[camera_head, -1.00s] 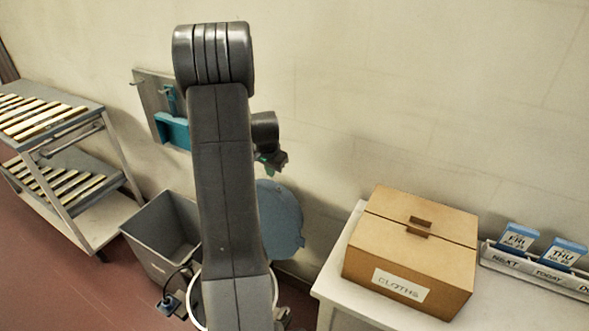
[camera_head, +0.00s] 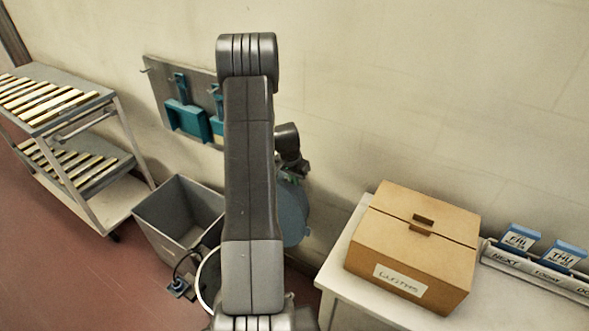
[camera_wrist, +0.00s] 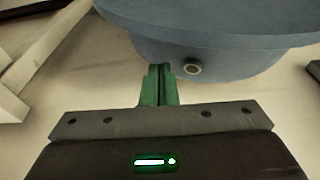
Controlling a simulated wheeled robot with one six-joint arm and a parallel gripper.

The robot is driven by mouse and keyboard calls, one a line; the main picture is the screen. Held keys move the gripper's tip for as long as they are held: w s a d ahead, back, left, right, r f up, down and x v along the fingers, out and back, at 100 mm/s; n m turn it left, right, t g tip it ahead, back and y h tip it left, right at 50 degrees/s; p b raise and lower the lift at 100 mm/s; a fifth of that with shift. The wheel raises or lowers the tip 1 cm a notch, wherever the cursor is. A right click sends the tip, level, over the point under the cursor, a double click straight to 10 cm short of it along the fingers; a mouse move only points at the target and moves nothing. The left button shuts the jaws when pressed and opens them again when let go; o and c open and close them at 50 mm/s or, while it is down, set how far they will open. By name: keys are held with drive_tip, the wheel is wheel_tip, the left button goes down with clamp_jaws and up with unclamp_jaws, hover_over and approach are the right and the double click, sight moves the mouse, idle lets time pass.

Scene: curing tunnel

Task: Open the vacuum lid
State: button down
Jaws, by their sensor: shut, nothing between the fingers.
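The blue round vacuum lid (camera_head: 293,217) stands raised and steeply tilted against the wall side, partly hidden behind my arm in the head view. In the wrist view the lid (camera_wrist: 215,40) fills the top, with a small round fitting on its side. Below it in the head view, the pale rim of the vacuum drum (camera_head: 205,284) shows left of my arm; most of the drum is hidden. My gripper (camera_wrist: 160,70) has its green fingers together and empty, tips at the lid's lower side; I cannot tell whether they touch. In the head view my gripper (camera_head: 292,178) is small and partly hidden.
A grey bin (camera_head: 180,218) stands left of the drum, with a small dark device and cable (camera_head: 180,287) in front. A slatted rack cart (camera_head: 98,175) is farther left. A cardboard box (camera_head: 420,245) sits on a white table (camera_head: 345,285) at right. Teal dustpans (camera_head: 187,120) hang behind.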

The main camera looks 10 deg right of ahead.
drive_tip(key=shift+s+a+r, duration=0.5)
drive_tip(key=shift+s+a, duration=0.35)
drive_tip(key=shift+a, duration=0.05)
drive_tip(key=shift+s+a, duration=0.25)
drive_tip(key=shift+f, duration=0.1)
drive_tip(key=shift+s+a+f+b, duration=0.1)
drive_tip(key=shift+s+a+b, duration=0.2)
drive_tip(key=shift+a+b, duration=0.15)
drive_tip(key=s+a+b, duration=0.3)
drive_tip(key=s+b, duration=0.1)
drive_tip(key=shift+a+r, duration=0.4)
